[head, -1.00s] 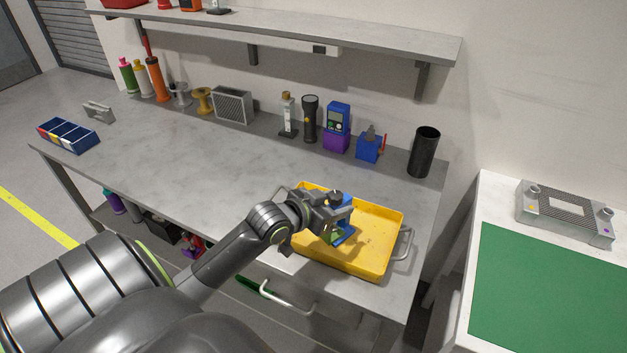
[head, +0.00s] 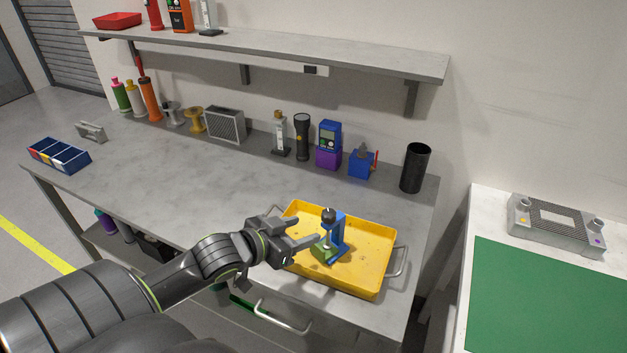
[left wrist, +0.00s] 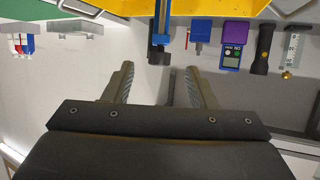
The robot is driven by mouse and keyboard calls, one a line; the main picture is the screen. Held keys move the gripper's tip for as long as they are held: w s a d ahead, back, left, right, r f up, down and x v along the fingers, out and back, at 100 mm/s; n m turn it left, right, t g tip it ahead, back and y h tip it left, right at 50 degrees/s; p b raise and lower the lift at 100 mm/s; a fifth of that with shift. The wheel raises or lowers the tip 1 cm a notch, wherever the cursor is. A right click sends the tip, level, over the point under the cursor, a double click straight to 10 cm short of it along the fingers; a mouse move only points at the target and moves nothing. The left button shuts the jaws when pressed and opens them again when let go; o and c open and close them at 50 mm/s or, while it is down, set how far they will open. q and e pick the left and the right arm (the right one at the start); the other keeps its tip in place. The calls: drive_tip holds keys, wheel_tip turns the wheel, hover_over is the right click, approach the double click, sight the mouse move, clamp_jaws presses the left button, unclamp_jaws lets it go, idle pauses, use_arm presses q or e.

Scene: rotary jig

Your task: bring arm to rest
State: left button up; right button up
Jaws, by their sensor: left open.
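My left gripper (head: 300,242) is open and empty in the head view, over the left part of the yellow tray (head: 366,283). A blue jig (head: 338,234) with a dark knob on top and a green part at its base stands upright in the tray, just right of the fingertips and apart from them. In the left wrist view the open fingers (left wrist: 160,85) point toward the jig (left wrist: 158,40), which shows between and beyond them. The tray's edge (left wrist: 110,8) runs along the top of that view. My right gripper is not in view.
Along the back of the bench stand a black cup (head: 415,167), a blue vise-like block (head: 362,163), a meter on a purple block (head: 328,157) and a flashlight (head: 303,137). A divided blue bin (head: 58,155) is at the far left. The bench middle (head: 190,180) is clear.

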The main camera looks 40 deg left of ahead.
use_arm(q)
drive_tip(key=s+d+f+n+g+y, duration=0.1)
drive_tip(key=s+d+f+g+y, duration=0.1)
drive_tip(key=s+f+g, duration=0.6)
drive_tip(key=s+d+f+n+g+y, duration=0.15)
drive_tip(key=s+f, duration=0.35)
drive_tip(key=s, duration=0.7)
wheel_tip(320, 180, down, 24)
drive_tip(key=a+g, duration=0.1)
drive_tip(key=s+d+f+g, duration=0.1)
drive_tip(key=s+f, duration=1.3)
drive_tip(key=f, duration=0.2)
drive_tip(key=shift+s+f+h, duration=0.2)
drive_tip(key=shift+s+h, duration=0.1)
drive_tip(key=shift+h, duration=0.05)
drive_tip(key=shift+g, duration=0.25)
